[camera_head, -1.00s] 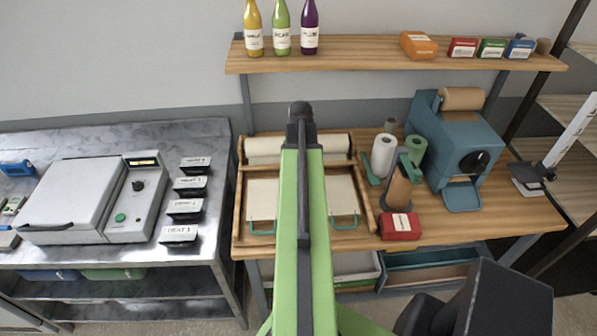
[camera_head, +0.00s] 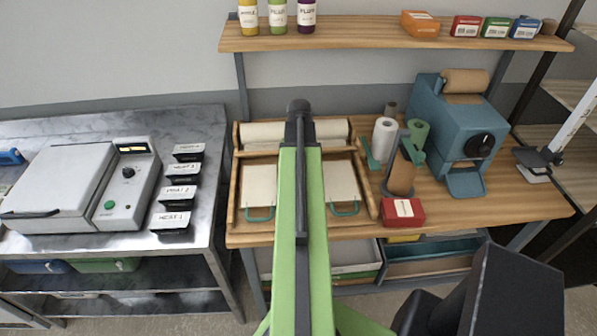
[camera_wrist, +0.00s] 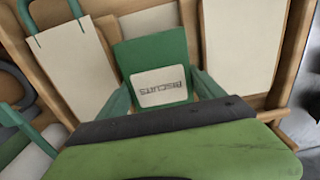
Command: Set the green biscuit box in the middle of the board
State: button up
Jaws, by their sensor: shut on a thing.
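My gripper (camera_wrist: 163,86) is shut on the green biscuit box (camera_wrist: 158,50), with one teal finger at each side. Its pale label reads BISCUITS upside down in the wrist view. The box appears over the strip between two cream panels. I cannot tell whether it touches the board. In the head view my arm hides the gripper, the held box and the board's middle.
Bottles (camera_head: 277,17) and small boxes, one green (camera_head: 495,28), sit on the shelf above. A metal bench (camera_head: 60,125) is at left.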

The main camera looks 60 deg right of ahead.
jog(key=shift+f+b, duration=1.1)
jog(key=shift+f, duration=0.25)
jog(key=o, duration=1.6)
jog(key=shift+r, duration=0.15)
notch_tip(320, 180, up, 17)
jog(key=p, duration=1.7)
jog(key=shift+r, duration=0.1)
